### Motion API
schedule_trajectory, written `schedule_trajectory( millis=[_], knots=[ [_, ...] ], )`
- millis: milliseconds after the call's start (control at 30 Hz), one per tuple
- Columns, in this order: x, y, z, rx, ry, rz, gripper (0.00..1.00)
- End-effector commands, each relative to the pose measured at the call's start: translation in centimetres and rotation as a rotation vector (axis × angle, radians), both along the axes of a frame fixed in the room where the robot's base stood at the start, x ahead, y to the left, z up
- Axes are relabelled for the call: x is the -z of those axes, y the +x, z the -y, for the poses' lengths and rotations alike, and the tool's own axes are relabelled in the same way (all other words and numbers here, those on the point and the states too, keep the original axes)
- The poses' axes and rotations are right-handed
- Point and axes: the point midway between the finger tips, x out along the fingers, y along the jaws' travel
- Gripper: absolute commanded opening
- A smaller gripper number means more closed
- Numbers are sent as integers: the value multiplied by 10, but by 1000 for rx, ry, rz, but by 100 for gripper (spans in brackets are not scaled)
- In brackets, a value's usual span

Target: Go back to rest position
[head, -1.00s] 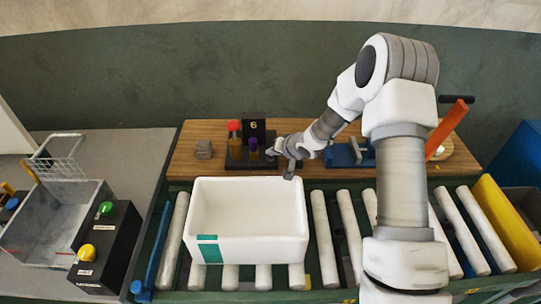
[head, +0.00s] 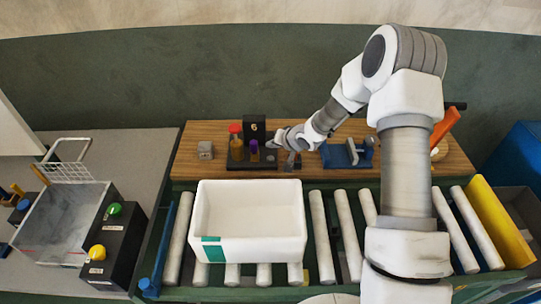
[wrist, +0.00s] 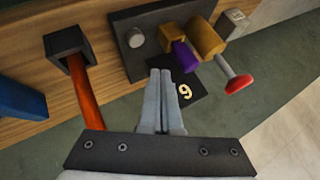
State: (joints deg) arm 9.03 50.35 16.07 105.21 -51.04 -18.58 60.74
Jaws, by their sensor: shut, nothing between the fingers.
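My gripper (head: 274,143) is over the wooden board (head: 188,170), just right of a black stand with a "6" sign (head: 254,127). In the wrist view its fingers (wrist: 160,72) are together with nothing between them. The stand's black base (wrist: 132,56) shows there beyond the fingertips, with a purple piece (wrist: 184,56), a tan block (wrist: 205,38) and a red-capped piece (wrist: 238,84). I cannot tell whether the fingertips touch the stand. My arm reaches in from the right and hides part of the board.
A white bin (head: 250,250) stands on the rollers (head: 322,235) in front of the board. A blue fixture (head: 340,156) and orange lever (head: 446,126) are to the right. A black button box (head: 112,245) and wire basket (head: 64,172) are at left. The air above the board's left end is clear.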

Motion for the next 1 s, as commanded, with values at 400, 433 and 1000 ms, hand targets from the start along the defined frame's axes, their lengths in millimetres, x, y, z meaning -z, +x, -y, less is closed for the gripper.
schedule_trajectory(
  millis=[400,433,1000],
  knots=[
    [0,1,0,1,1,2,0],
    [0,1,0,1,1,2,0],
    [-89,-13,49,37,-249,53,0]
  ],
)
